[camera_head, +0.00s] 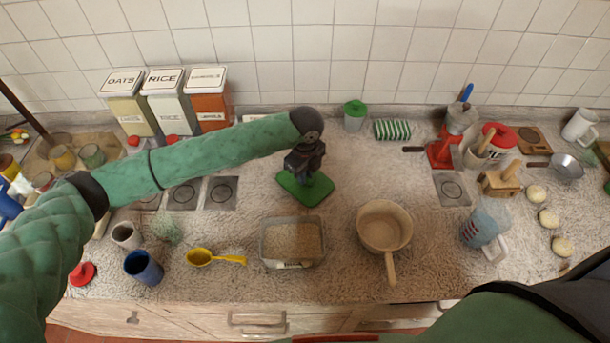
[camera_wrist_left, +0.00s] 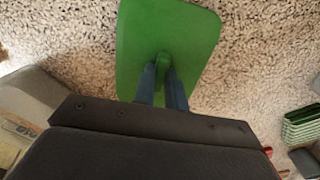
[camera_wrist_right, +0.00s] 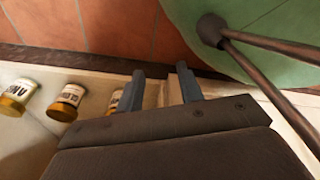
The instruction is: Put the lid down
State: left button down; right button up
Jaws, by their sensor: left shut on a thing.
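The green rectangular lid (camera_head: 312,190) is at mid counter, behind an open clear container (camera_head: 264,245) of grainy contents. My left gripper (camera_head: 302,172) is shut on the lid's knob, above the lid. The lid also shows in the left wrist view (camera_wrist_left: 190,28), with the knob between the fingers (camera_wrist_left: 163,88). The lid looks flat and close to the counter; I cannot tell whether it touches. My right gripper (camera_wrist_right: 160,88) is open and empty in the right wrist view, and out of sight in the head view.
A pan (camera_head: 384,228) stands right of the container, and a yellow scoop (camera_head: 215,258) and blue cup (camera_head: 143,268) left of it. Canisters (camera_head: 165,98), a green-lidded jar (camera_head: 354,115) and a striped green item (camera_head: 392,130) stand behind. The counter right of the lid is clear.

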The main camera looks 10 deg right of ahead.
pick_arm(q)
jog(key=c, duration=1.4)
grip_release()
jog(key=shift+f, duration=0.1)
jog(key=shift+c, duration=0.2)
pick_arm(e)
jog(key=shift+s, duration=0.1)
